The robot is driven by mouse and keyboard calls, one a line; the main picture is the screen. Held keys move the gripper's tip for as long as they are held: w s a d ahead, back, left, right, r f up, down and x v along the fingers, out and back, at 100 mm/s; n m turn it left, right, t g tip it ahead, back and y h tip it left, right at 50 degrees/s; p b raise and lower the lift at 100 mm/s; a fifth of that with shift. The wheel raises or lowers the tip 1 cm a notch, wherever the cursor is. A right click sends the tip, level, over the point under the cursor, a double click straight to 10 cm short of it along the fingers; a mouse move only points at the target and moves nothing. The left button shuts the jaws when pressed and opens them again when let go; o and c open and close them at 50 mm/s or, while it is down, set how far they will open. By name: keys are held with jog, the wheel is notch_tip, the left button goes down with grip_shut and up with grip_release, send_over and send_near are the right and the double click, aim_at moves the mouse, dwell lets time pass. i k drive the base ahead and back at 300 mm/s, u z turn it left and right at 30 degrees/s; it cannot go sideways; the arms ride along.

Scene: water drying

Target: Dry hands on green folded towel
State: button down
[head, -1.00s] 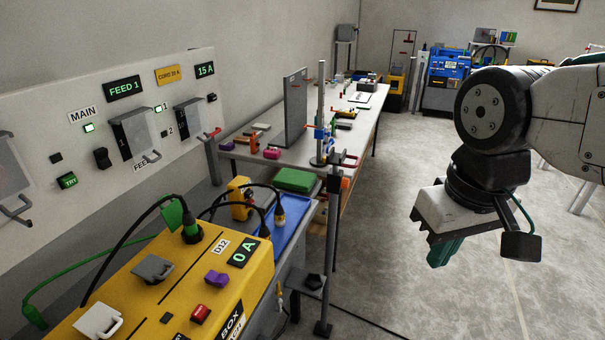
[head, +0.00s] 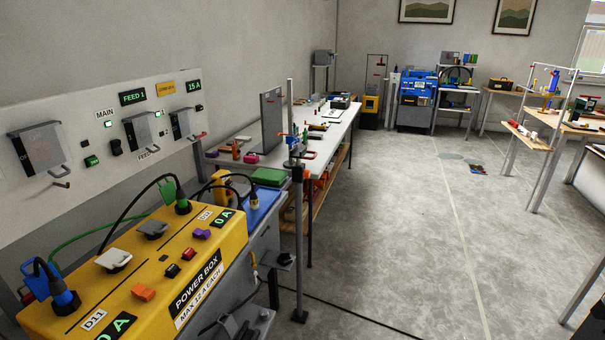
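A flat green thing (head: 269,177), which may be the folded towel, lies just past the yellow power box, beside the near end of the long workbench. It is small here, and I cannot make out folds or cloth texture. My gripper is not in view, so I cannot see its fingers or whether it holds anything.
The yellow power box (head: 215,262) with cables and switches fills the lower left, below a white wall panel (head: 75,173). A long cluttered workbench (head: 330,140) runs back from it. A black cable crosses the floor. Open grey floor (head: 420,220) lies right, with a rack and tables beyond.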

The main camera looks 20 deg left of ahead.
aim_at(268, 176)
jog(key=z, duration=0.3)
jog(key=i, duration=1.95)
jog(key=u, duration=0.35)
jog(key=i, duration=1.05)
jog(key=u, duration=1.6)
jog(key=i, duration=0.75)
jog(key=u, duration=0.65)
